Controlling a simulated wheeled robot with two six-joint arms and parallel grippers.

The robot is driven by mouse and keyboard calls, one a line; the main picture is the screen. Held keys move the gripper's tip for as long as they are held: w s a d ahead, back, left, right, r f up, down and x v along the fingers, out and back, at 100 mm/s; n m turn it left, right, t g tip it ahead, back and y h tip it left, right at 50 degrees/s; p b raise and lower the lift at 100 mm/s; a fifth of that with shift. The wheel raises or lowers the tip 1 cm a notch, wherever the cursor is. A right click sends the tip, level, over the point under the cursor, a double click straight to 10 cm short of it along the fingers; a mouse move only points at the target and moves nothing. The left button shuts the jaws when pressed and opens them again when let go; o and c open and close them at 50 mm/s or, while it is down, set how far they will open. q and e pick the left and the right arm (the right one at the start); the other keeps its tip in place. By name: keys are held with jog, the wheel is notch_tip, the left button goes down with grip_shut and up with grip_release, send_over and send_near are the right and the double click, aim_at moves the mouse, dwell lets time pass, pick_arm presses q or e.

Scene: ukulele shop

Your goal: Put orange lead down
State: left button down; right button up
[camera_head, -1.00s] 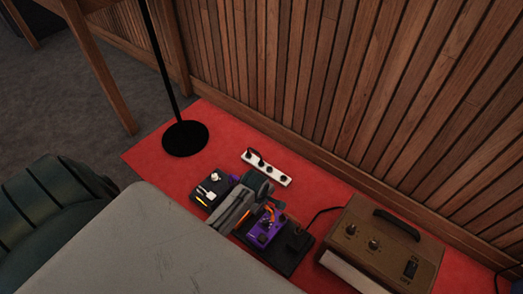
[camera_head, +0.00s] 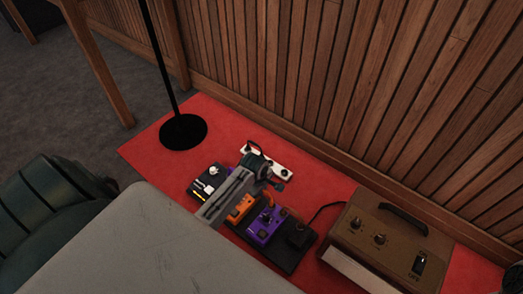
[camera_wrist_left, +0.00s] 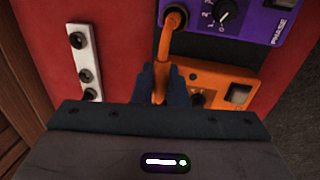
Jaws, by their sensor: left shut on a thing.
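The orange lead (camera_wrist_left: 166,50) is between the fingertips of my left gripper (camera_wrist_left: 165,85), which is shut on it. The lead's thick upper end lies by the edge of the purple pedal (camera_wrist_left: 245,18); I cannot tell whether it is plugged in. In the head view the left gripper (camera_head: 277,184) is above the pedals, near the white power strip (camera_head: 284,172). The orange pedal (camera_head: 240,209) stands left of the purple pedal (camera_head: 264,226), and the lead (camera_head: 269,203) shows just above them. My right gripper is not in view.
A dark pedal (camera_head: 208,181) sits at the board's left end. A brown amplifier (camera_head: 385,243) stands to the right, with a black cable. A black stand base (camera_head: 183,131) is at the left. The red mat (camera_head: 150,150) is bare around the stand. A wooden wall (camera_head: 340,90) closes the back.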

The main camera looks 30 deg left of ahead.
pick_arm(q)
jog(key=shift+f, duration=0.1)
jog(key=c, duration=1.4)
grip_release()
jog(key=shift+c, duration=0.2)
